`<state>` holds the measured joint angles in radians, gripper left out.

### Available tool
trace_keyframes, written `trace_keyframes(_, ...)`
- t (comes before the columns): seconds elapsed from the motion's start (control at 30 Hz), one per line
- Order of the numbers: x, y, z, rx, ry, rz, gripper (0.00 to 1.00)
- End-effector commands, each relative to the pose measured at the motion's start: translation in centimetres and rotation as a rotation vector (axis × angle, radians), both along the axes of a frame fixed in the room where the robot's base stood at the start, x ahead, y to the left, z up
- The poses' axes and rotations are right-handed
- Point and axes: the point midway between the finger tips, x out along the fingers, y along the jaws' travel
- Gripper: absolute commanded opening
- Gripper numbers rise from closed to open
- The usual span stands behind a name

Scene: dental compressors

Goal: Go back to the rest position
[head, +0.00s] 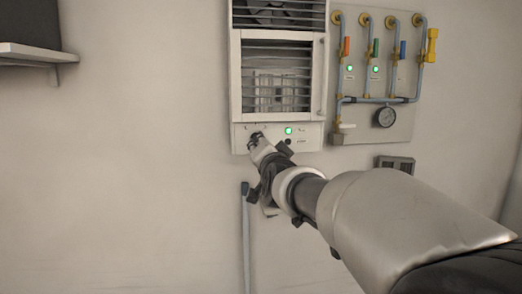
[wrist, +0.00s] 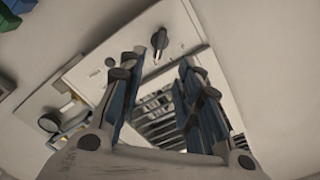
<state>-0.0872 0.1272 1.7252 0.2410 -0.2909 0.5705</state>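My gripper (head: 258,142) is at the lower control strip of a white wall cabinet (head: 235,85), in front of the strip's left part in the head view. In the wrist view my gripper (wrist: 160,62) has its two fingers spread apart with nothing between them. A dark knob (wrist: 159,40) on the white panel shows just beyond the fingertips, apart from them. In the head view a green light (head: 289,131) is lit on the strip, right of my gripper. The gripper hides part of the strip there.
Right of the cabinet is a board (head: 348,60) with blue pipes, coloured valves and a round gauge (head: 386,117). A socket (head: 396,164) sits below it. A shelf (head: 35,52) is at upper left. A blue pipe (head: 245,235) runs down below the cabinet. The wall at left is clear.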

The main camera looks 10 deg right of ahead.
Motion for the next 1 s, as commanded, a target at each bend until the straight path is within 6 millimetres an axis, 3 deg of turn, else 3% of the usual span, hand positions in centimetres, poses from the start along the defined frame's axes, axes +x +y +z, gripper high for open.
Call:
trace_keyframes(0.43, -0.9, 0.0, -0.1, -0.002, 0.003, 0.001, 0.32)
trace_keyframes(0.57, -2.8, 0.0, -1.2, -0.049, 0.065, 0.017, 0.32)
trace_keyframes(0.67, -7.0, -0.2, -4.0, -0.145, 0.193, 0.051, 0.32)
trace_keyframes(1.0, -28.2, -2.1, -18.9, -0.523, 0.733, 0.255, 0.32)
